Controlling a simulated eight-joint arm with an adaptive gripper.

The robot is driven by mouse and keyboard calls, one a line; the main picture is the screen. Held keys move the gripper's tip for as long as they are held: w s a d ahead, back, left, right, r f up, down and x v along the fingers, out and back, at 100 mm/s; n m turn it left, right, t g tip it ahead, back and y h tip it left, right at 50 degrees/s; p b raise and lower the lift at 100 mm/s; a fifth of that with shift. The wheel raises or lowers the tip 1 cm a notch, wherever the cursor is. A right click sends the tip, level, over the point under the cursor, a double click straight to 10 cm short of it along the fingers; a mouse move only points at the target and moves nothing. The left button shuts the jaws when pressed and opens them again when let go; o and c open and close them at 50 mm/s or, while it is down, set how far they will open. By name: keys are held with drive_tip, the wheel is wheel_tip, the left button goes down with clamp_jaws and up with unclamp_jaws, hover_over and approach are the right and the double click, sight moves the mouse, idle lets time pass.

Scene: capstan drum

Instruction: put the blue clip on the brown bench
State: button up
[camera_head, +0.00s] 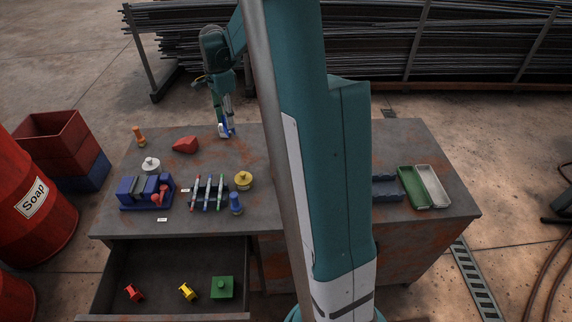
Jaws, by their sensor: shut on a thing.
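The bench (330,222) has a grey-brown, rust-stained top and an open drawer at its front left. My gripper (226,129) points down over the back of the bench top, left of my large teal arm link. It is shut on a small blue thing with a pale part beside it, which looks like the blue clip (231,127). The fingers partly hide the clip. I cannot tell whether it touches the bench top or is held just above it.
A red lump (185,145) lies left of my gripper. A blue holder (146,193), a pen rack (208,192) and a yellow knobbed piece (243,181) stand nearer the front. Green and white trays (424,187) are at right. The open drawer (160,265) juts forward. My arm hides the bench middle.

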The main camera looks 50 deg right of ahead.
drive_tip(key=s+d+f+m+p, duration=0.1)
drive_tip(key=s+d+m+p, duration=0.35)
drive_tip(key=d, duration=1.15)
drive_tip(key=s+d+f+m, duration=0.1)
drive_tip(key=s+d, duration=0.7)
drive_tip(key=d, duration=0.7)
drive_tip(key=shift+w+a+f, duration=0.1)
drive_tip(key=shift+w+f, duration=0.1)
drive_tip(key=shift+f, duration=1)
drive_tip(key=shift+w+a+f, duration=0.1)
drive_tip(key=shift+w+f, duration=0.05)
drive_tip(key=shift+f, duration=1)
drive_tip(key=shift+f, duration=0.1)
wheel_tip(320, 180, down, 6)
drive_tip(key=shift+f, duration=0.2)
drive_tip(key=shift+f, duration=1.7)
drive_tip(key=shift+f+b, duration=0.15)
drive_tip(key=shift+b, duration=0.15)
